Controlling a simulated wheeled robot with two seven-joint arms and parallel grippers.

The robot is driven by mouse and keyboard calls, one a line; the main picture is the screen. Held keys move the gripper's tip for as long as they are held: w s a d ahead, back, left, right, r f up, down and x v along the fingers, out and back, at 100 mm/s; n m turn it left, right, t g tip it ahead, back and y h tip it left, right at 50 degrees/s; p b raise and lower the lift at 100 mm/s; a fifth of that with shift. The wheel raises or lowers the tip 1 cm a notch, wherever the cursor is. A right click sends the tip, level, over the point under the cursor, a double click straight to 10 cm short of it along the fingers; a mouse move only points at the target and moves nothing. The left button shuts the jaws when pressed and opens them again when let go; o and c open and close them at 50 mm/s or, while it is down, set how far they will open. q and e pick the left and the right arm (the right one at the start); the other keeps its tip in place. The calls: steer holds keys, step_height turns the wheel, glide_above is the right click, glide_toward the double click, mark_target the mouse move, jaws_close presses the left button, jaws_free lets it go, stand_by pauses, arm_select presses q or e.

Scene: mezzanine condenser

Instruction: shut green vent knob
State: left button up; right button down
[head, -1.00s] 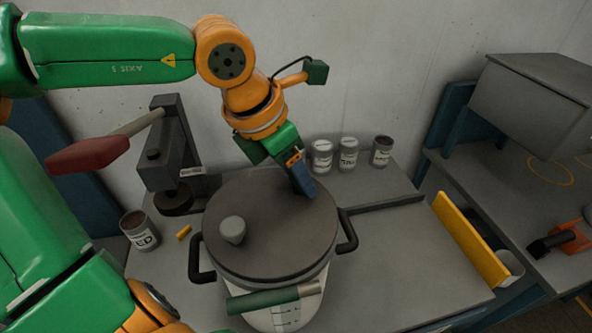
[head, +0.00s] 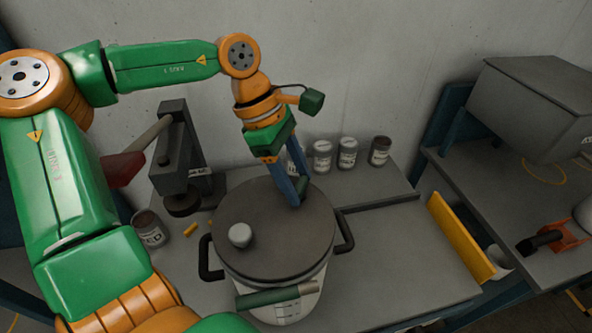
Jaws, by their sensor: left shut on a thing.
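My left gripper (head: 298,196) reaches down from above to the back right part of the lid. Its two blue fingers are shut on a small green vent knob (head: 302,184), which is mostly hidden between and behind them. I cannot tell how far the knob is turned. A pale round knob (head: 240,235) sits on the front left of the lid. My right gripper is not in view.
A press with a red handle (head: 124,169) stands left of the pot, near a labelled can (head: 149,228). A green bar (head: 268,298) lies across the pot's front. Bench right of the pot is clear up to a yellow panel (head: 459,238).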

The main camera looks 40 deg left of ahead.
arm_select(q)
steer(key=shift+w+m+g+p, duration=0.15)
steer(key=shift+m+g, duration=0.3)
steer(key=shift+m, duration=0.7)
steer(key=shift+s+m+g+p, duration=0.15)
steer(key=shift+m+g, duration=0.3)
steer(key=shift+m, duration=0.7)
steer(key=shift+w, duration=0.1)
steer(key=o, duration=1.4)
steer(key=v, duration=0.7)
